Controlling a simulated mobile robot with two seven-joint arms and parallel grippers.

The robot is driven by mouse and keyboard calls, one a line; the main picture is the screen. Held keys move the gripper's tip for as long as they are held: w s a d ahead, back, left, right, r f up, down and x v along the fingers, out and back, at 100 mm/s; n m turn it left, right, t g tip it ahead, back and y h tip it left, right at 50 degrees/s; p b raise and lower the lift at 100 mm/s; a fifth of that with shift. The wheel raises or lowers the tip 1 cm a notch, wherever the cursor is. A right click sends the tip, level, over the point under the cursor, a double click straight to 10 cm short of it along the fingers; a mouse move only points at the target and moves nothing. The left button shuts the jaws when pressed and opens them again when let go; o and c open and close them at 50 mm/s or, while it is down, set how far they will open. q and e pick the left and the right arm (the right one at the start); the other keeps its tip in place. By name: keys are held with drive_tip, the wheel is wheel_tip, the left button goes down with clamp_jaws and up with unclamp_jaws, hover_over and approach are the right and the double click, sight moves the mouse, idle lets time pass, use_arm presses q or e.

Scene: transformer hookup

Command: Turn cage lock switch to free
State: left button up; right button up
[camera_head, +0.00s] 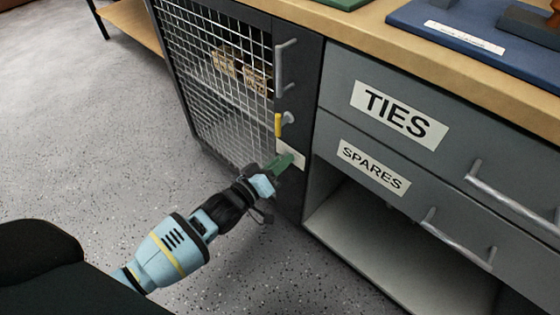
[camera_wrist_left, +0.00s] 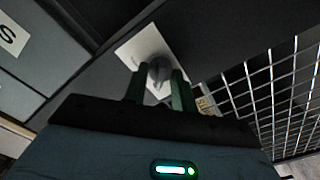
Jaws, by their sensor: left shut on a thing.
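The cage lock switch is a small grey knob (camera_wrist_left: 159,70) on a white plate (camera_wrist_left: 138,48) in the left wrist view. The plate (camera_head: 294,154) also shows in the head view, on the dark post right of the cage door, below a yellow piece. My left gripper (camera_head: 285,161) is at the plate, and its green fingers hide the knob there. In the left wrist view the fingers (camera_wrist_left: 159,85) stand on both sides of the knob and are shut on it. The plate's lettering and the knob's setting are not readable. My right gripper is in neither view.
The wire mesh cage door (camera_head: 215,85) has a grey bar handle (camera_head: 285,68) and a yellow piece (camera_head: 278,125) near its edge. Drawers labelled TIES (camera_head: 399,114) and SPARES (camera_head: 373,167) with bar handles are at right, above an open shelf (camera_head: 400,255). Speckled floor at left is clear.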

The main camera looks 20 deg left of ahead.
use_arm(q)
drive_tip(key=m+p, duration=0.1)
drive_tip(key=m, duration=0.7)
drive_tip(key=m+p, duration=0.2)
drive_tip(key=m, duration=0.7)
drive_tip(key=shift+s+d, duration=0.1)
drive_tip(key=shift+d, duration=0.1)
drive_tip(key=shift+m, duration=0.3)
drive_tip(key=o, duration=1)
drive_tip(key=shift+c, duration=0.2)
